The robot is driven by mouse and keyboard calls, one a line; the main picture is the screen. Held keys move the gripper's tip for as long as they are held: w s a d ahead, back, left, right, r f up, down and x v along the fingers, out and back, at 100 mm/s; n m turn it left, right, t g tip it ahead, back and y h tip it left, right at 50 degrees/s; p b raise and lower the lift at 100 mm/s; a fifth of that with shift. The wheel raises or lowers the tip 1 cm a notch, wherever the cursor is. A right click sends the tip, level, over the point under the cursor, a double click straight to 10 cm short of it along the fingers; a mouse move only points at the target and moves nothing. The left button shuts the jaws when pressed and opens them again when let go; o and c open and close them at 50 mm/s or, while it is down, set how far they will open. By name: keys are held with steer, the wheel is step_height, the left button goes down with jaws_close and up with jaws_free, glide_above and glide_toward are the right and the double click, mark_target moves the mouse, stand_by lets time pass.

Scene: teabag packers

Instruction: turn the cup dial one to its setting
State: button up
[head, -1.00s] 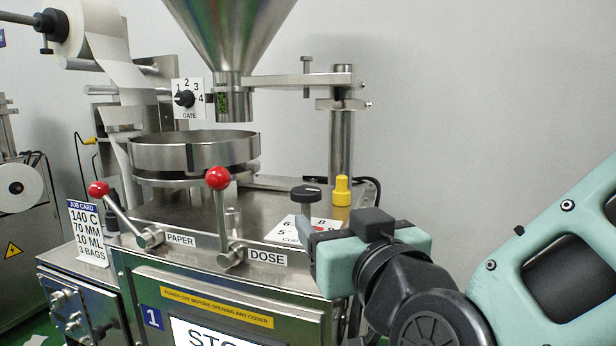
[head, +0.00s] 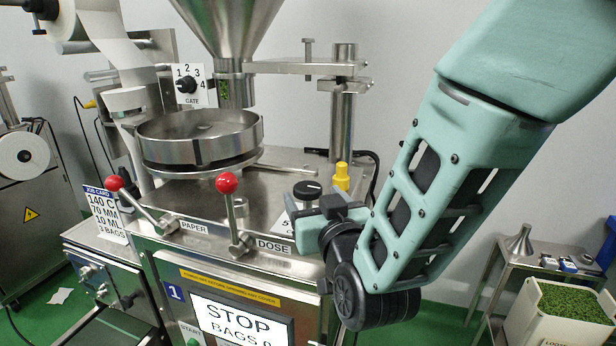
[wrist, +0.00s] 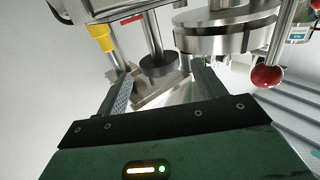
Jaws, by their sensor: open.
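The cup dial (head: 307,190) is a black round knob on the machine's top, right of the DOSE lever. My gripper (head: 306,212) is in front of it and hides most of its white number plate (head: 291,208). In the wrist view the dark round dial (wrist: 158,66) shows ahead, between and beyond the two open fingers (wrist: 162,88). The fingers are empty and look apart from the dial. The dial's pointer and present setting cannot be read. The job card (head: 105,213) at the left reads 140 C, 70 MM, 10 ML, 3 BAGS.
A yellow-capped part (head: 342,178) and a steel post (head: 341,120) stand close behind the dial. The red-knobbed DOSE lever (head: 227,184) and PAPER lever (head: 115,184) are to its left. The steel pan (head: 200,140) is behind. A side table (head: 560,270) stands at the right.

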mark_target(304, 196)
steer(key=shift+p+x, duration=0.4)
steer(key=shift+x, duration=1.8)
steer(key=c, duration=1)
steer(key=shift+o, duration=0.2)
steer(key=shift+m+h, duration=0.3)
steer(key=m+h+b, duration=0.1)
steer(key=m+h, duration=0.1)
steer(key=h, duration=0.1)
steer(key=shift+a+t+h, duration=0.1)
steer(key=shift+t+h, duration=0.2)
steer(key=shift+h, duration=0.1)
steer(key=shift+m+h, duration=1.7)
steer(key=shift+h, duration=1.1)
